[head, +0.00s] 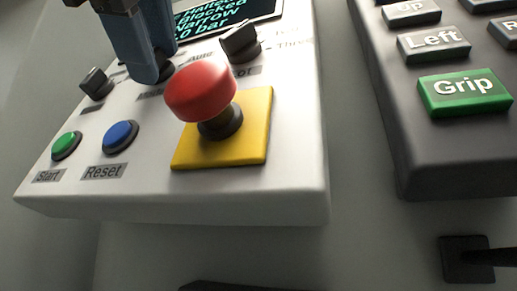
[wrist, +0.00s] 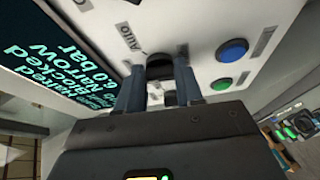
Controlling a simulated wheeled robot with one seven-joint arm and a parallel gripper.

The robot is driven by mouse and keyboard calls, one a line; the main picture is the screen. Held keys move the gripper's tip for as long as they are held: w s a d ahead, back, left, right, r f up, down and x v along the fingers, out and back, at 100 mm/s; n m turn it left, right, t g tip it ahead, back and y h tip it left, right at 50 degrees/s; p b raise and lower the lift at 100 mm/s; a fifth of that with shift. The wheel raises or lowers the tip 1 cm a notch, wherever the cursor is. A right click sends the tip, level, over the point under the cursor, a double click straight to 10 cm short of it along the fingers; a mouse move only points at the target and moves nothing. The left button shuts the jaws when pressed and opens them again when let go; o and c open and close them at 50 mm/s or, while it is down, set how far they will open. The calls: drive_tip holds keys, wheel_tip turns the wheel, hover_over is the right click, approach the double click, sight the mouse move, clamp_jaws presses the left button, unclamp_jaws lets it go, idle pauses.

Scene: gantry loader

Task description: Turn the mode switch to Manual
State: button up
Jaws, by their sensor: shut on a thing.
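The mode switch is a dark rotary knob on the white control panel, with the word Auto printed beside it. In the wrist view the mode switch (wrist: 159,66) sits between the tips of my two blue-grey fingers. My gripper (wrist: 160,82) is shut on it. In the head view my gripper (head: 152,78) comes down from the top left and hides most of the knob. Its pointer direction and the Manual label cannot be made out.
A red mushroom button (head: 201,92) on a yellow plate (head: 243,140) stands close to the right. Blue Reset (head: 121,136) and green Start (head: 66,145) buttons lie in front. Other black knobs (head: 240,42) flank the switch. A display (head: 225,14) is behind; a keypad (head: 420,150) is right.

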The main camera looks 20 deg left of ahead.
drive_tip(key=shift+n+g, duration=0.3)
drive_tip(key=shift+n, duration=0.3)
drive_tip(key=o, duration=1)
drive_tip(key=shift+o, duration=0.2)
drive_tip(key=v, duration=0.7)
drive_tip(key=shift+s+r, duration=0.15)
drive_tip(key=shift+s, duration=0.25)
drive_tip(key=shift+d, duration=0.1)
